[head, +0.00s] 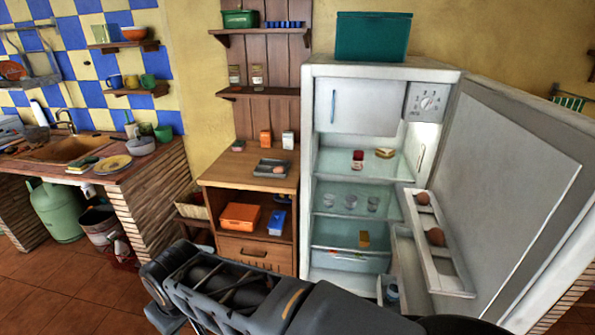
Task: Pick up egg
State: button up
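Two brown eggs show in the head view, in the rack (452,270) on the inside of the open fridge door (510,190). The upper egg (423,198) sits near the rack's far end. The lower egg (435,237) sits nearer to me. Both look free and untouched. My arm crosses the bottom of the view, below and left of the rack. My gripper's fingertips cannot be made out in this view.
The fridge (310,110) stands open, with a red jar, glasses and a yellow item on its shelves. A teal box (372,37) is on top. A wooden cabinet (250,178) stands left of it. Tiled floor (75,290) is clear at the left.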

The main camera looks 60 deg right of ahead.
aim_at(280, 170)
jog(key=z, duration=1.45)
jog(key=i, duration=1.65)
